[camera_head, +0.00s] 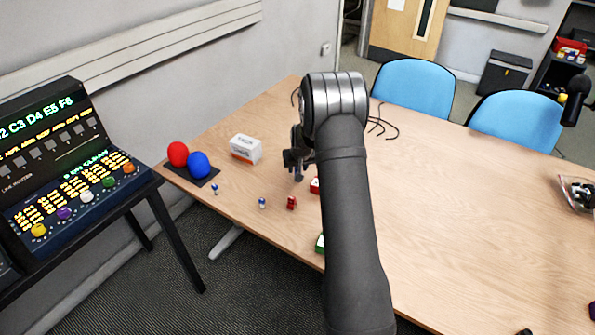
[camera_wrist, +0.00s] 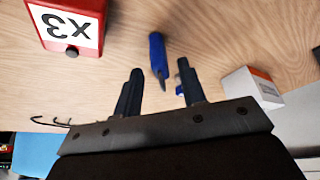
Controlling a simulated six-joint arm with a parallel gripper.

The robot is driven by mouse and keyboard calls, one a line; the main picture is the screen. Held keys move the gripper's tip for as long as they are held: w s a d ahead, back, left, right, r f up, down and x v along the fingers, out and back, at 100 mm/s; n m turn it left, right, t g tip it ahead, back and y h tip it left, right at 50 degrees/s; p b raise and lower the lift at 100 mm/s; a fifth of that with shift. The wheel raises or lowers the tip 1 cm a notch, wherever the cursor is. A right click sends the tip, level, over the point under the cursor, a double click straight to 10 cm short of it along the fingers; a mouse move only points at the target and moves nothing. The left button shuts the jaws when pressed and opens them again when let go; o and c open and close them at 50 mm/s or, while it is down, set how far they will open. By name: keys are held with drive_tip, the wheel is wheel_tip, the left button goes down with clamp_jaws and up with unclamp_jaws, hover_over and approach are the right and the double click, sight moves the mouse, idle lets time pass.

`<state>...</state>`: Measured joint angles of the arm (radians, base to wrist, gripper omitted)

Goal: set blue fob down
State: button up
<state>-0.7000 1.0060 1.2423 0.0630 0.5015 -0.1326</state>
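A blue fob (camera_wrist: 157,54) with a dark tip shows in the wrist view, against the wooden table, just past and between my fingertips. My gripper (camera_wrist: 160,70) is open, with a visible gap between the fob and each finger. I cannot tell whether the fob rests on the table or stands on it. In the head view my gripper (camera_head: 296,160) is low over the table, left of my arm; the fob between its fingers cannot be made out there. A small blue and white piece (camera_wrist: 180,88) shows partly behind the right finger in the wrist view.
A red box marked X3 (camera_wrist: 72,22) and a white box (camera_wrist: 246,92) flank the gripper. Small blue-white pieces (camera_head: 262,203) (camera_head: 214,189) and a red piece (camera_head: 291,203) stand nearer the table edge. Red (camera_head: 178,154) and blue (camera_head: 199,165) balls sit at left. The table's right side is mostly clear.

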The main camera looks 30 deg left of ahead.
drive_tip(key=v, duration=0.8)
drive_tip(key=shift+r, duration=0.3)
drive_tip(key=shift+s, duration=0.1)
drive_tip(key=x, duration=1.2)
drive_tip(key=shift+d+f, duration=0.1)
drive_tip(key=shift+f, duration=0.05)
